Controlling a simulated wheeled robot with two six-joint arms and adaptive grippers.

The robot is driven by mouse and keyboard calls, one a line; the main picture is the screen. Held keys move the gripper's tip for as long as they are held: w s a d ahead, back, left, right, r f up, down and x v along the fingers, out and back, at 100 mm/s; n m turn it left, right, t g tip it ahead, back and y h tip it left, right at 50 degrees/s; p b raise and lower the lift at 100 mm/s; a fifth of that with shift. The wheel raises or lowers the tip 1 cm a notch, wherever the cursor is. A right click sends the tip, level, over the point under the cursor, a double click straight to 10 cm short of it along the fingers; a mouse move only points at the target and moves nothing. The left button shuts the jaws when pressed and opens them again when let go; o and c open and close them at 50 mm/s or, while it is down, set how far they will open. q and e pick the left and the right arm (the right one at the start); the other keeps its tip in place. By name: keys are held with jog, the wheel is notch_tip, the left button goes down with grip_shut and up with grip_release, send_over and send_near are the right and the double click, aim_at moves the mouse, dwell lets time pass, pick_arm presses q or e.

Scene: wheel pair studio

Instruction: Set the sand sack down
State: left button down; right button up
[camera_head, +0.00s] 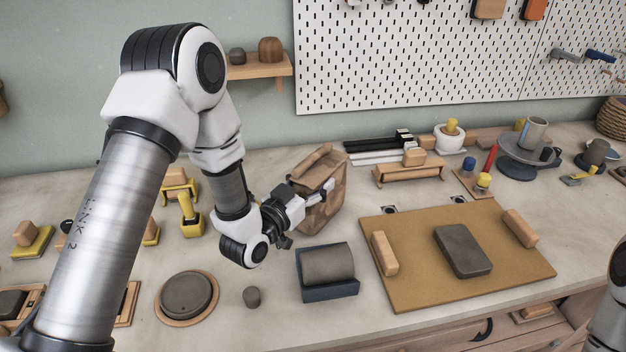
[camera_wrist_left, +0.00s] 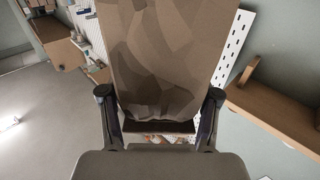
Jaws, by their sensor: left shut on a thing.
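The sand sack (camera_head: 322,196) is a brown, faceted bag with a lighter tan strip along its top. My left gripper (camera_head: 312,192) is shut on the sand sack at its near left side in the head view. In the left wrist view the sack (camera_wrist_left: 165,60) fills the upper middle, between the two fingers of the left gripper (camera_wrist_left: 160,118). The sack's underside is partly hidden, and I cannot tell whether it touches the bench. Of my right arm only a link shows at the right edge of the head view; its gripper is out of sight.
A dark cradle with a grey cylinder (camera_head: 328,264) stands just in front of the sack. To the right lies a tan board (camera_head: 405,285) with a dark slab (camera_head: 462,250) and wooden blocks. A wooden stand (camera_head: 408,172) is behind.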

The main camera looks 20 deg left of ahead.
pick_arm(q)
jog(key=shift+w+f, duration=0.1)
jog(key=shift+c, duration=1.1)
grip_release()
